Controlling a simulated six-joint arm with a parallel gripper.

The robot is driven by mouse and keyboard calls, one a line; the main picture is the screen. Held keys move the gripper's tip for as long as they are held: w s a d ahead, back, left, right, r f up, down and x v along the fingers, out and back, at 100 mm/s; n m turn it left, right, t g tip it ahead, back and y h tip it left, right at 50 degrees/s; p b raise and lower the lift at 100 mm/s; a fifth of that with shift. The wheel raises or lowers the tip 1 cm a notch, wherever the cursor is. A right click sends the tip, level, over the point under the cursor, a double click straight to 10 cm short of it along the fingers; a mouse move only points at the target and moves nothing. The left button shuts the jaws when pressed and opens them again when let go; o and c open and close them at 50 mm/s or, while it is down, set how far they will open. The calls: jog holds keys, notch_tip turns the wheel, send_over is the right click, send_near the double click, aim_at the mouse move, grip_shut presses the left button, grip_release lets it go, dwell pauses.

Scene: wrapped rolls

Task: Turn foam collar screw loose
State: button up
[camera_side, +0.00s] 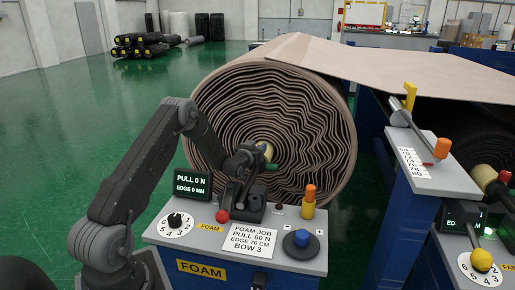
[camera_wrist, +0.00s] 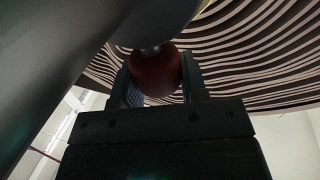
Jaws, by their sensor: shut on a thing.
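The foam roll (camera_side: 300,105) stands with its wavy layered end facing the side view. A short metal shaft shows just above the knob, and the roll's layers lie behind. This knob looks like the collar screw's; in the side view it is hidden by my gripper.
The FOAM console (camera_side: 190,238) stands below, with a PULL 0 N display (camera_side: 192,186), a dial (camera_side: 177,222), a red ball (camera_side: 222,216), an orange-topped yellow post (camera_side: 309,200) and a blue knob (camera_side: 300,241). A blue post (camera_side: 399,220) with a scale stands right.

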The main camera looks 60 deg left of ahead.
dwell(0.3)
jog(key=o, duration=0.9)
jog(key=v, duration=0.3)
jog(key=r+v, duration=0.1)
jog(key=v, duration=0.1)
jog(key=shift+d, duration=0.1)
jog(key=shift+r, duration=3.05)
jog(key=shift+w, duration=0.1)
